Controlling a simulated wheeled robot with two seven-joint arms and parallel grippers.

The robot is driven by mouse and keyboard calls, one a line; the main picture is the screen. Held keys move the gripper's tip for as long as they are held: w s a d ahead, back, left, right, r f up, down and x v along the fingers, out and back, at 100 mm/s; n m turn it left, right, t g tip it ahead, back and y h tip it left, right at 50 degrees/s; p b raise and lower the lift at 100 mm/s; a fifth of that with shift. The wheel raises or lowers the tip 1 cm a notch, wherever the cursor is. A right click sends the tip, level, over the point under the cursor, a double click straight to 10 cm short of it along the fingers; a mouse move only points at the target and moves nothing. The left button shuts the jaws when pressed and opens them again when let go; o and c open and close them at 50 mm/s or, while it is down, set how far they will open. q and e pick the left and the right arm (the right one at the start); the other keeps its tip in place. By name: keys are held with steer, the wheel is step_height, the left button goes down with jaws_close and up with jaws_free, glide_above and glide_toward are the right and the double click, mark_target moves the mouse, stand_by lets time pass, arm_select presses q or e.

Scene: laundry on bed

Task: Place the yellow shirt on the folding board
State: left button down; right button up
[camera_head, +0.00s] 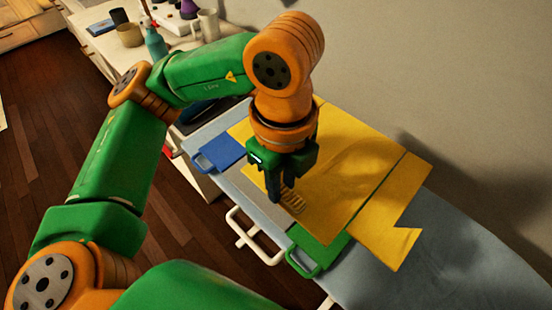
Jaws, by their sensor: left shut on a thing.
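The yellow shirt (352,168) lies spread over the folding board, with a cut-out, pointed part (392,238) at the lower right. The folding board shows a blue handled panel (222,152) at its left and a green handled panel (320,248) at its front; most of it is covered by yellow. I cannot tell exactly where shirt and any yellow board panel meet. My left gripper (284,196) points down at the front left of the yellow area, shut on yellow material, probably the shirt; a ribbed yellow piece shows beside its fingers. My right gripper is not in view.
The board rests on a grey-blue ironing-board-like surface (455,268), bare at the lower right. A white frame (250,238) sticks out in front. A white counter behind holds a mug (208,24), a teal bottle (156,44) and a bowl (129,35). A wall stands behind.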

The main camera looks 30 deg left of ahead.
arm_select(q)
steer(key=w+a+f, duration=0.3)
steer(key=a, duration=0.1)
steer(key=shift+a, duration=0.1)
steer(key=w+a+f, duration=0.1)
steer(key=f, duration=0.1)
steer(key=w+a+f+b, duration=0.1)
steer(key=a+f, duration=0.1)
steer(key=f, duration=0.1)
steer(key=shift+w+a+f, duration=0.3)
steer(key=shift+w+a, duration=0.1)
step_height(320, 180, down, 2)
steer(key=shift+s+f+p, duration=0.1)
steer(key=shift+p, duration=0.35)
steer(key=shift+f, duration=0.15)
steer(key=c, duration=0.7)
jaws_free()
step_height(320, 180, up, 12)
steer(key=shift+d+r+p, duration=0.1)
steer(key=shift+r+p, duration=0.05)
steer(key=shift+p, duration=0.65)
